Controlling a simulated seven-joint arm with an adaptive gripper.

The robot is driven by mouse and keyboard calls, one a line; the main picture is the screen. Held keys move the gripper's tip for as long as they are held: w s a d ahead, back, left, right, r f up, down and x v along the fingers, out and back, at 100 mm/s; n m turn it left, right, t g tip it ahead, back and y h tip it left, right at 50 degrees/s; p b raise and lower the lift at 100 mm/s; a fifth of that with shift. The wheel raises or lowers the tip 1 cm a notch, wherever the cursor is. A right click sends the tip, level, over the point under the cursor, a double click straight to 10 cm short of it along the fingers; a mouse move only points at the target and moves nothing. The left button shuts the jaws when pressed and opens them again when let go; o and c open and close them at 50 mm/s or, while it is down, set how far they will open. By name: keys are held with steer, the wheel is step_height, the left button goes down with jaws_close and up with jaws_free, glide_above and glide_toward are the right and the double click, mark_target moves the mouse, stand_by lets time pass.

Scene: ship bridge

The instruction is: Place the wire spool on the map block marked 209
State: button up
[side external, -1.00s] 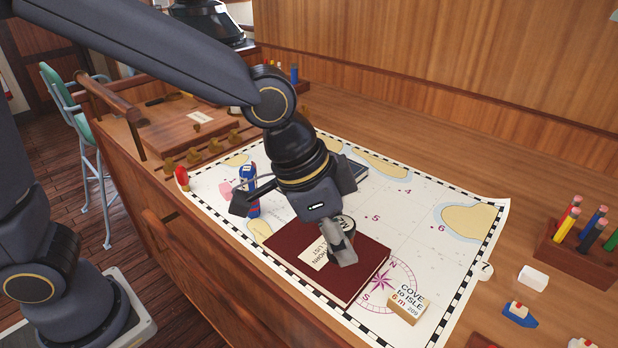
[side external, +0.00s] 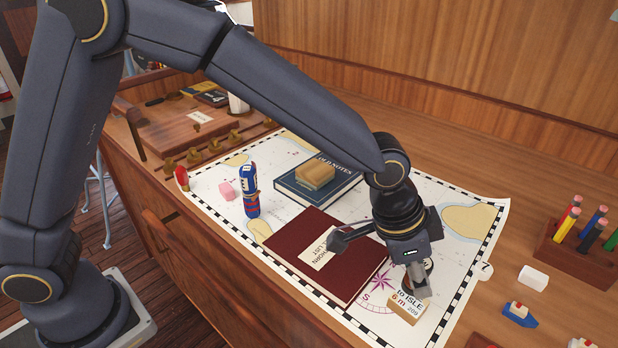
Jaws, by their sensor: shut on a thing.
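The map block marked 209 (side external: 404,308) is a small tan block with a white printed top reading "to ISLE 6 m". It lies on the chart's near right part, right of the red book. My gripper (side external: 416,276) is above the block's far edge, pointing down, and is shut on the wire spool (side external: 429,265). Only a small round, pale and dark part of the spool shows beside the near finger. The finger hides the rest of it and part of the block's top. I cannot tell whether the spool touches the block.
A dark red book (side external: 300,262) lies left of the gripper. A blue book (side external: 300,192) with a tan block (side external: 315,174) on it lies behind. A pencil rack (side external: 570,258), white eraser (side external: 533,278) and toy boat (side external: 520,314) are at right.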

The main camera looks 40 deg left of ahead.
steer(key=shift+w+d+f, duration=0.1)
steer(key=shift+f, duration=0.8)
steer(key=shift+w+d+f, duration=0.1)
steer(key=shift+f, duration=0.8)
steer(key=shift+f, duration=0.1)
steer(key=o, duration=1.2)
steer(key=shift+c, duration=0.2)
steer(key=v, duration=1.2)
steer(key=s+a+r+n+t+y, duration=0.1)
steer(key=s+a+r+n, duration=0.15)
steer(key=a, duration=0.55)
steer(key=s+a+r+n+t+y, duration=0.15)
steer(key=a+r, duration=0.25)
steer(key=a, duration=0.5)
steer(key=s+a+f+n+y, duration=0.1)
steer(key=s+a+n, duration=0.5)
steer(key=s+a, duration=0.5)
steer(key=shift+s+a, duration=0.2)
steer(key=shift+a, duration=1)
